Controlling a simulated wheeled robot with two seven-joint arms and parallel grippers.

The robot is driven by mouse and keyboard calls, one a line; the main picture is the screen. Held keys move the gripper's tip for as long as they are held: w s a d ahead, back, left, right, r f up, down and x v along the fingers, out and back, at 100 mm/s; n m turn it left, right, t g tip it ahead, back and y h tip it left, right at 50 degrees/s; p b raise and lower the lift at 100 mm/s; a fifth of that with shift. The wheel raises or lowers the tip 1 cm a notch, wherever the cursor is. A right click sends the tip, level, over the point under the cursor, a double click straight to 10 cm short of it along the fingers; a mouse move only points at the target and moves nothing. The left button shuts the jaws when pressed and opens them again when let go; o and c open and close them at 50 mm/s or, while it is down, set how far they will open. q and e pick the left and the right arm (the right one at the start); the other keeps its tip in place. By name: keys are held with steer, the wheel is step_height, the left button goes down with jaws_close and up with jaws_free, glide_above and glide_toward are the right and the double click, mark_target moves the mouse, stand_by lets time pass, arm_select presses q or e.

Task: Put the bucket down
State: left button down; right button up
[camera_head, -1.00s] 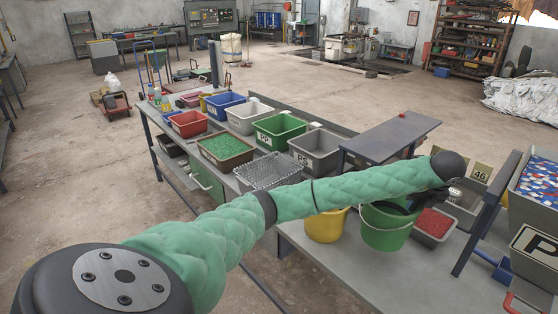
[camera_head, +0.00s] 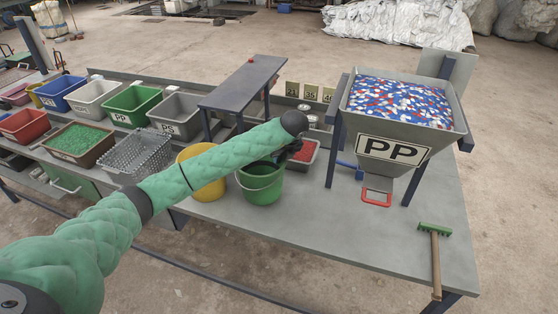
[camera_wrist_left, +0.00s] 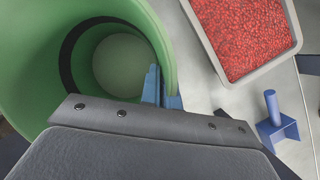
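The green bucket (camera_head: 262,187) is upright at the worktable, right of a yellow bucket (camera_head: 207,183). Its base looks to be at the tabletop, though I cannot tell whether it touches. In the left wrist view the green bucket (camera_wrist_left: 100,20) is seen from above, empty inside with a pale bottom. My left gripper (camera_wrist_left: 163,88) has one blue finger inside the bucket's wall and the other outside, close together on the rim. In the head view my left gripper (camera_head: 288,152) is dark and partly hidden at the bucket's far right rim. My right gripper is not in view.
A tray of red granules (camera_head: 305,152) stands close behind the bucket on the right. The tabletop (camera_head: 340,230) is bare in front of the hopper. A raised shelf (camera_head: 245,83) stands behind.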

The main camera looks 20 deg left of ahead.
arm_select(q)
steer(key=shift+f+p, duration=0.3)
steer(key=shift+f, duration=0.9)
steer(key=c, duration=1.6)
jaws_free()
steer(key=shift+c, duration=0.2)
steer(key=shift+r, duration=0.2)
